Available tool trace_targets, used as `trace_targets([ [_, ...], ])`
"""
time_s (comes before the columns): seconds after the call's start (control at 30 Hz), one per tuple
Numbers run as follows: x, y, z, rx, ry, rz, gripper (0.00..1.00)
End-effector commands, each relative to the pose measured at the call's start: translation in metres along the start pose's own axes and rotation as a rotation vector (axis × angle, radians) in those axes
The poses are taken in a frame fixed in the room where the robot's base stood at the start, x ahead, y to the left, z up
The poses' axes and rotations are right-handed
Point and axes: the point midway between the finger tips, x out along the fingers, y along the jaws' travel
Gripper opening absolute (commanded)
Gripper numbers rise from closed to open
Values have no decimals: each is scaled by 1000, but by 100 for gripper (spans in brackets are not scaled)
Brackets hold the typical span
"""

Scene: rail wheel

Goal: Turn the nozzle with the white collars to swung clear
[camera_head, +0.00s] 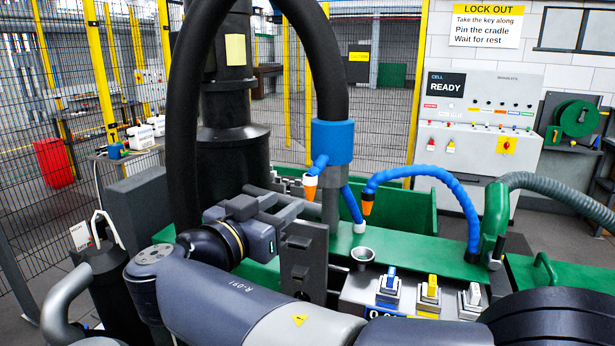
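A short blue nozzle (316,170) with a white collar and an orange tip hangs below a blue block (332,142) on the grey post. A second blue hose piece (350,204) curves down behind the post and ends in a pale collar. A longer blue segmented hose (420,172) arches to the right; its orange tip (367,206) points down, and I see no clear white collar there. My gripper (290,215) is left of and below the nozzle, beside a dark grey upright bracket (304,262). It appears apart from the nozzle. Its fingers are hard to separate from the grey parts behind.
A green bench (405,252) carries a small grey cup (363,257) and a switch box with blue, yellow and white levers (432,292). A thick black hose (330,60) arches overhead. A green fitting with a grey hose (494,222) stands right. A control cabinet (480,130) is behind.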

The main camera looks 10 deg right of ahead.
Motion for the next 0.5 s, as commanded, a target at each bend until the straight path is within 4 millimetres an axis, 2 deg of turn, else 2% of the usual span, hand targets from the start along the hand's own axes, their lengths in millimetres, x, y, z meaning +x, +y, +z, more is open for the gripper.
trace_targets([
  [0.3, 54, 2, -3, -6, -2, 6, 37],
  [0.5, 82, 1, -2, -5, -2, 4, 37],
])
